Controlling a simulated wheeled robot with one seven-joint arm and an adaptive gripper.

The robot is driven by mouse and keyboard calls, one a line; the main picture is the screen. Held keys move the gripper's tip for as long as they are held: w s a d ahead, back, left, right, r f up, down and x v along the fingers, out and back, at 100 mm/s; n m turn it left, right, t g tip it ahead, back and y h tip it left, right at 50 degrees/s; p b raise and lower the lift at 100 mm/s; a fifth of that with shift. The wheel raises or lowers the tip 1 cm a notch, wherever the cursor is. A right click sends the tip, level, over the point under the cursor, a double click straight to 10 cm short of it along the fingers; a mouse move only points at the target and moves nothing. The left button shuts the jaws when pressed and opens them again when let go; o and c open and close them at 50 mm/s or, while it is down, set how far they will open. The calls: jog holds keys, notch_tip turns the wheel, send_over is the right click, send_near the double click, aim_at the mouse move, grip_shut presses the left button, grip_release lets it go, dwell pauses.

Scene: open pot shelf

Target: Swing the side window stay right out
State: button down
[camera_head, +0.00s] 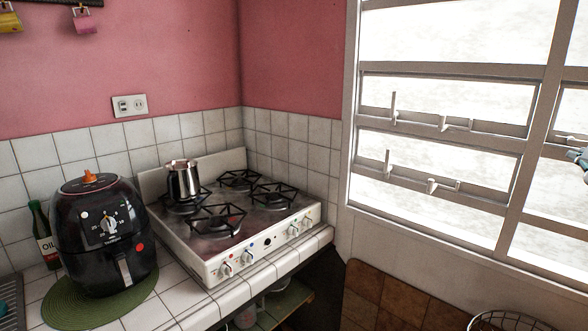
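The white-framed window (533,140) fills the right side, with stacked panes. Its left column has small stay fittings on the rails: an upright lever (393,106) with a small handle (442,123) on the upper pane, and another upright lever (388,161) with a small handle (432,186) on the lower pane. Which fitting is the side stay I cannot tell. A small blue-grey piece (577,157) pokes in at the right edge, in front of the right column. It may be part of my gripper, cut off by the frame; its fingers cannot be made out.
A white stove (262,248) with a metal pot (183,181) stands in the corner. A black air fryer (102,235) sits on a green mat (68,312) beside an oil bottle (42,235). A wire basket (505,321) is low at the right, below the window.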

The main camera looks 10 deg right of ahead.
jog(key=s+a+f+m+g+y, duration=0.1)
jog(key=a+f+m+y, duration=0.1)
jog(key=a, duration=0.8)
jog(key=s+a+f+m+g+y, duration=0.2)
jog(key=a+f, duration=0.3)
jog(key=a, duration=0.5)
jog(key=s+a+f+m+g+y, duration=0.2)
jog(key=a+f+y, duration=0.2)
jog(key=a, duration=0.6)
jog(key=shift+s, duration=0.15)
jog(key=c, duration=2.1)
grip_release()
jog(key=s+a, duration=0.1)
jog(key=a, duration=0.1)
jog(key=s+a+f+g+y, duration=0.1)
jog(key=s+a, duration=0.1)
jog(key=s+a+f+g+y, duration=0.1)
jog(key=s, duration=0.1)
jog(key=shift+a+f, duration=0.1)
jog(key=shift+a, duration=0.3)
jog(key=shift+c, duration=0.2)
jog(key=o, duration=0.6)
jog(key=shift+s+a+f, duration=0.1)
jog(key=shift+s+a, duration=0.05)
jog(key=shift+s, duration=0.05)
jog(key=shift+c, duration=0.2)
